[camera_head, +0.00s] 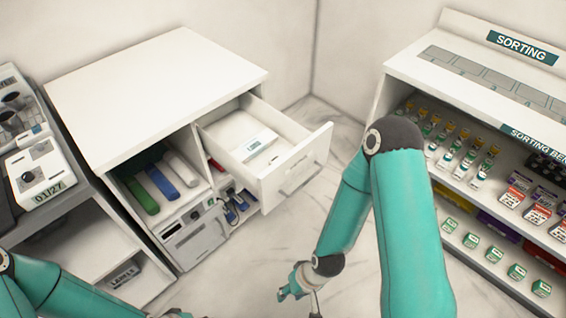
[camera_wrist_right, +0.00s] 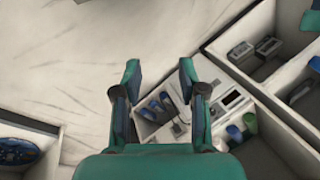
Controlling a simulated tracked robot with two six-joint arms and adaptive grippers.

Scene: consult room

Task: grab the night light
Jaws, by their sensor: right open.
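I cannot make out a night light for certain in either view. My right gripper (camera_head: 300,290) hangs over the floor in front of the cabinet in the head view, apart from everything. In the right wrist view the right gripper (camera_wrist_right: 160,68) has its fingers spread with nothing between them. Of my left arm, only a link at the lower left and a teal tip at the bottom edge show in the head view; its jaws cannot be judged.
A white cabinet (camera_head: 150,90) has an open drawer (camera_head: 290,178) holding a white device (camera_head: 256,146). A stocked sorting bench (camera_head: 455,85) stands right. The floor between is clear.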

